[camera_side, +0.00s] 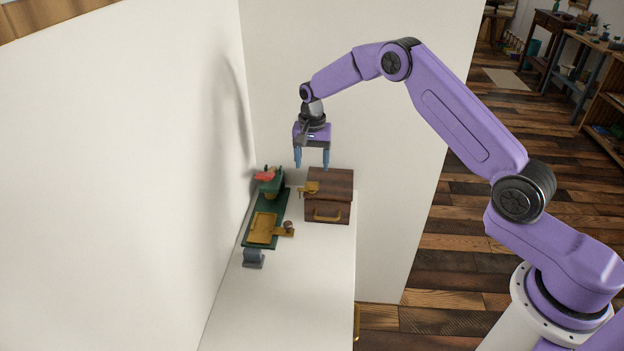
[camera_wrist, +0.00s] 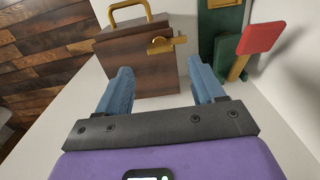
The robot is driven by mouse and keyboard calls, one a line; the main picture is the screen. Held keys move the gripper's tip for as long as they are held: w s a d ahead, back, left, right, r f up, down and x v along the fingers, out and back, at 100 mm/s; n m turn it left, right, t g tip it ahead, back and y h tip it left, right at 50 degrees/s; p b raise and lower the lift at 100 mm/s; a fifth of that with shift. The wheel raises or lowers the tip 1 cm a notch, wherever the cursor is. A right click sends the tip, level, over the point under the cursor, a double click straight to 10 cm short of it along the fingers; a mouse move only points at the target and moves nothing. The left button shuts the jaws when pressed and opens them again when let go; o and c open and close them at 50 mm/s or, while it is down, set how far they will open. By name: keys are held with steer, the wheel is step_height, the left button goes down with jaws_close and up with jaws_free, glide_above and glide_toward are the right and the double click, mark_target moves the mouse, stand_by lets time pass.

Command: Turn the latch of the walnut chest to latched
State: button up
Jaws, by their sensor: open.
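The walnut chest (camera_side: 330,187) is a dark brown wooden box with a brass handle on its front, standing on the white counter near the back wall. Its brass latch (camera_side: 310,188) sits at the chest's left side in the side view. In the wrist view the chest (camera_wrist: 135,60) is at the top, and the latch (camera_wrist: 163,45) sticks out to the right past the chest's edge. My gripper (camera_side: 312,165) is open and empty, pointing down above the latch side of the chest. Its two blue fingers (camera_wrist: 162,82) show in the wrist view, apart from the latch.
A green board (camera_side: 268,222) with a brass plate lies left of the chest. A green piece with a red top (camera_side: 268,178) stands at its back end; its red paddle (camera_wrist: 261,37) shows in the wrist view. A grey block (camera_side: 253,258) is nearer. The front counter is clear.

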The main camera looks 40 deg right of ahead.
mark_target(312, 187)
step_height(312, 187, down, 7)
steer(key=shift+r, duration=0.15)
steer(key=c, duration=1.1)
